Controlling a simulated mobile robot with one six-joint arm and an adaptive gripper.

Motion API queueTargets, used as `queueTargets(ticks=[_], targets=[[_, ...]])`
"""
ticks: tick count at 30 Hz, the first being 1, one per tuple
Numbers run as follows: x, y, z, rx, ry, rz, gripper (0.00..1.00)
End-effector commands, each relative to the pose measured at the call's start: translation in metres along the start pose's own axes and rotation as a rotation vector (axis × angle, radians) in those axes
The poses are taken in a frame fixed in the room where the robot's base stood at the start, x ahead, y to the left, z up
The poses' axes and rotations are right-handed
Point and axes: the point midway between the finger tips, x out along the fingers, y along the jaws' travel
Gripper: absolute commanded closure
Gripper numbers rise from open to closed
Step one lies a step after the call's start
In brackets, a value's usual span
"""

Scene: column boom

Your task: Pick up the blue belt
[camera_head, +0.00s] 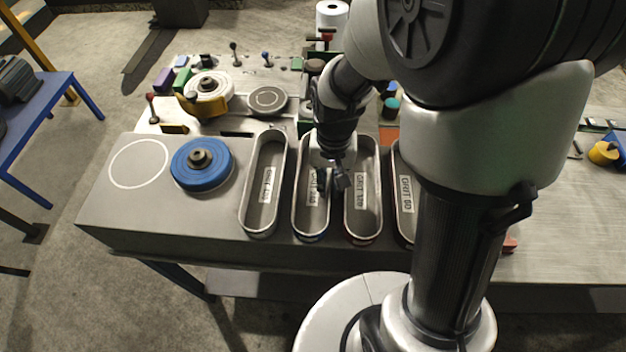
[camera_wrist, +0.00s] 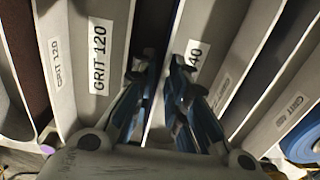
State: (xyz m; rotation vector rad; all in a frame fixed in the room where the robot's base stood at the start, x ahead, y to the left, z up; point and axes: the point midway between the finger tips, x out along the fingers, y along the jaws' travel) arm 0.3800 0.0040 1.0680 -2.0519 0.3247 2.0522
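A thick blue ring or disc (camera_head: 202,164) with a dark hub lies on the bench left of the trays. Its edge shows at the right of the wrist view (camera_wrist: 302,138). A thin blue strip (camera_head: 311,238) also shows under the front end of the second tray (camera_head: 298,210), and a blue line (camera_wrist: 173,18) runs beside a tray wall in the wrist view. I cannot tell which of these is the belt. My gripper (camera_head: 331,182) is above the second and third trays.
Long narrow trays with grit labels stand side by side, including the first tray (camera_head: 246,218) and third tray (camera_head: 376,215). A white circle (camera_head: 139,164) marks clear bench at left. A yellow tool (camera_head: 205,105) and small items crowd behind. A blue table (camera_head: 50,120) stands left.

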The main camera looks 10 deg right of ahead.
Motion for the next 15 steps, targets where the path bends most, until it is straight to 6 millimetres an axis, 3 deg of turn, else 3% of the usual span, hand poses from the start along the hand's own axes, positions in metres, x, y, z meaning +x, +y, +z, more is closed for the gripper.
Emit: queueTargets(ticks=[6, 12, 15], targets=[[-0.0002, 0.0001, -0.0001, 0.0, 0.0, 0.0, 0.86], [-0.0003, 0.0001, 0.0, 0.0, 0.0, 0.0, 1.0], [-0.0003, 0.0002, 0.0, 0.0, 0.0, 0.0, 1.0]])
